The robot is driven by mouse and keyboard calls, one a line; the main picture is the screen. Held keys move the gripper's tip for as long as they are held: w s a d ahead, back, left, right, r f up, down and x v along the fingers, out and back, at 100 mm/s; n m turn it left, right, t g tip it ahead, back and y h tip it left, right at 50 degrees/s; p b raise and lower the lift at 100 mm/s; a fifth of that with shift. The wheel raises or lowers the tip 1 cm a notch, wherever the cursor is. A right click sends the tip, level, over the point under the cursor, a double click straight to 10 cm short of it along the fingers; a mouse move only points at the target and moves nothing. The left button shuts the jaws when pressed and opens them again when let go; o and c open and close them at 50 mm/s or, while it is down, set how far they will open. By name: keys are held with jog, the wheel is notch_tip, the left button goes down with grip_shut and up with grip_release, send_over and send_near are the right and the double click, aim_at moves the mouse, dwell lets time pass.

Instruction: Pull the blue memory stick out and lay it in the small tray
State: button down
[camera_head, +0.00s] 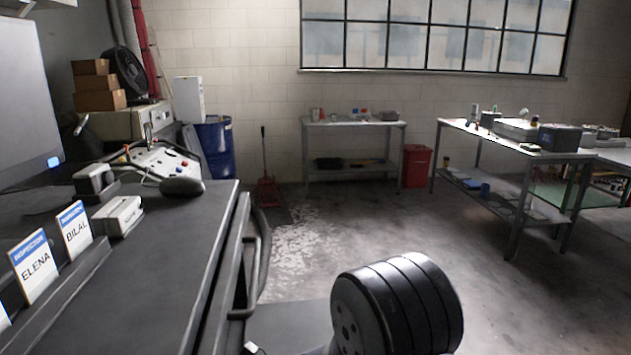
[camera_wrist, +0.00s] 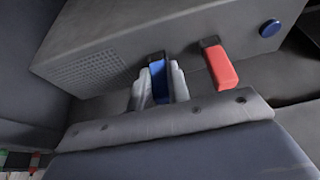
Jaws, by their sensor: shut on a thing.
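In the wrist view, the blue memory stick (camera_wrist: 158,88) stands between the two pale fingers of my gripper (camera_wrist: 160,80), which is shut on it. Its dark end is at the lower front edge of a grey box (camera_wrist: 120,55) with a perforated patch. I cannot tell how far that end sits in the box. A red stick (camera_wrist: 220,68) with a dark end is at the same box, just right of my gripper and apart from it. I cannot make out the small tray in either view, and my gripper does not show in the head view.
The grey box has a round blue button (camera_wrist: 270,28). In the head view, a dark bench (camera_head: 150,270) at left carries name cards (camera_head: 33,265) and a small pale device (camera_head: 118,215). Open floor (camera_head: 330,235) lies to its right. Tables (camera_head: 520,142) stand farther back.

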jog(key=shift+w+d, duration=0.2)
jog(key=shift+d, duration=1.3)
jog(key=shift+w+d, duration=0.15)
jog(key=shift+d, duration=1.35)
